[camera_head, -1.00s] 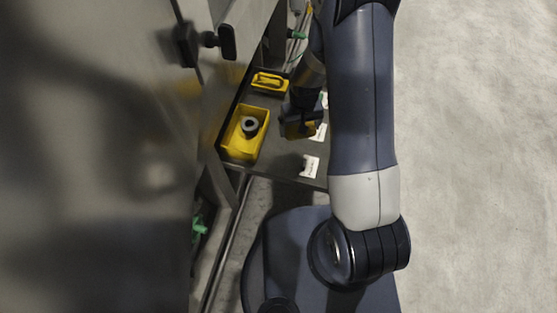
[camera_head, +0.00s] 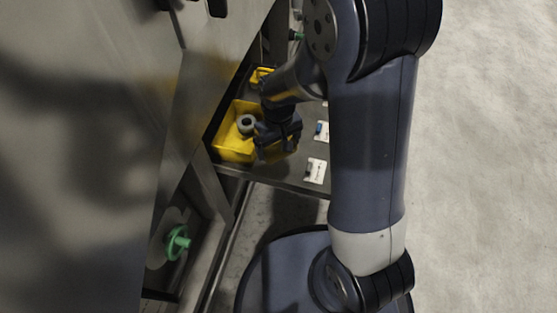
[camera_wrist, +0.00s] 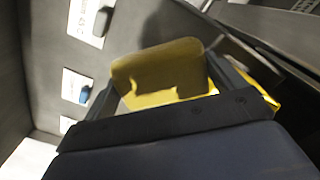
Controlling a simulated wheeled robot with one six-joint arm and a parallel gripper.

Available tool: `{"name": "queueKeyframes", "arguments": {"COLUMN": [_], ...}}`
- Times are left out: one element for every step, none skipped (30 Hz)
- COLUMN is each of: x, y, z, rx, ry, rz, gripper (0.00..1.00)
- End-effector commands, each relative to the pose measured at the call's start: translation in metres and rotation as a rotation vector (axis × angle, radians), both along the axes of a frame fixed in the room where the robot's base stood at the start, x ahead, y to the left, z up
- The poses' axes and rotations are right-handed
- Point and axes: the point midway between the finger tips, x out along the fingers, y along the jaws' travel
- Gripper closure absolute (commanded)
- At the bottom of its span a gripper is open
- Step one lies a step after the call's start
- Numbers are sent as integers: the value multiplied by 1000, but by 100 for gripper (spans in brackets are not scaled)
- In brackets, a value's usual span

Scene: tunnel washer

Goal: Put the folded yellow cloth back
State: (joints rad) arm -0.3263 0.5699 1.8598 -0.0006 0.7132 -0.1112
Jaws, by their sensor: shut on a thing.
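My gripper (camera_wrist: 165,92) is shut on the folded yellow cloth (camera_wrist: 160,68), which shows between its two fingers in the wrist view. In the head view my gripper (camera_head: 278,140) is over the right side of a yellow bin (camera_head: 232,148), above the dark shelf (camera_head: 262,176). The cloth is mostly hidden behind my gripper there. I cannot tell whether the cloth touches anything below it.
A grey-green ring-shaped roll (camera_head: 246,124) sits in the yellow bin. Another yellow container (camera_head: 261,75) is farther back. White labelled cards (camera_head: 315,171) lie along the shelf's right side. A grey machine panel (camera_head: 90,150) stands close on the left, with a green handwheel (camera_head: 177,242) below.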

Motion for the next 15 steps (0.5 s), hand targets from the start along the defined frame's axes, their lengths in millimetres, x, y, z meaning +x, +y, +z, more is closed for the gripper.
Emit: {"name": "queueKeyframes", "arguments": {"x": [-1,-1,0,0,0,0,0,0,0,-1,-1,-1,-1,-1,0], "y": [0,0,0,0,0,0,0,0,0,-1,-1,0,0,-1,-1], "z": [-11,-15,-19,-21,-22,-24,-26,-29,-34,-39,-44,-50,-55,-58,-60], "rx": [-1,-1,-1,0,0,0,0,0,-1,-1,-1,-1,-1,-1,-1], "ry": [3,3,2,1,1,1,1,1,2,3,3,3,3,3,2], "rz": [0,-1,-1,-1,-1,-1,-1,-1,-1,-1,-1,-1,-1,-1,-1], "gripper": [38,38,38,38,38,38,38,38,38,38,38,38,38,38,38]}}
